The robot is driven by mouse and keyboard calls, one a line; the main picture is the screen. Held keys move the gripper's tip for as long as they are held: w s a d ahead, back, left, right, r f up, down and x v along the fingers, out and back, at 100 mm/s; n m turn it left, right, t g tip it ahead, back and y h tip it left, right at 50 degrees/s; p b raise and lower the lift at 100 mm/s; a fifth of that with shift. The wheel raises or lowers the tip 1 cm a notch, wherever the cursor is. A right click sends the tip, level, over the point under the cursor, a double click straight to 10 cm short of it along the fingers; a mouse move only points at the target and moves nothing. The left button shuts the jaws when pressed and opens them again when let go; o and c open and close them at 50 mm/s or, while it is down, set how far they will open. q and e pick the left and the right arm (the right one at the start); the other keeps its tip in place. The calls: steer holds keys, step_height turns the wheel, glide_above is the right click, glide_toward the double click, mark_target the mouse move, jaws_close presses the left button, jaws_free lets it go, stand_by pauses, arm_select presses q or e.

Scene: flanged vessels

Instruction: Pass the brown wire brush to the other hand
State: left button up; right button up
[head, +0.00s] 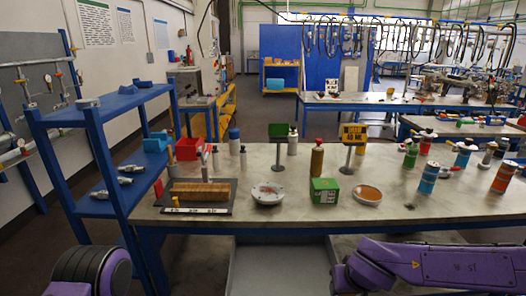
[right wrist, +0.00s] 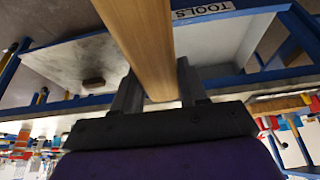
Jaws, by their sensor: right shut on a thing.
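The brown wire brush shows in the right wrist view as a long, plain wooden handle (right wrist: 150,45). It runs from the top edge down between the fingers of my right gripper (right wrist: 157,75), which is shut on it. No bristles are visible, so I cannot tell where the brush end is. The head view shows neither the brush nor either gripper; only purple links of my arms show at its lower left and lower right. My left gripper is out of sight in both views.
The grey worktable (head: 420,200) ahead holds a brick-like block (head: 200,193), two dishes (head: 268,193), a green box (head: 323,190) and several bottles and cans. A blue shelf (head: 110,115) stands at the left. A TOOLS label (right wrist: 202,11) shows in the wrist view.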

steer(key=shift+f, duration=0.15)
steer(key=shift+w+d+f, duration=0.1)
steer(key=shift+d, duration=0.05)
steer(key=shift+d, duration=0.1)
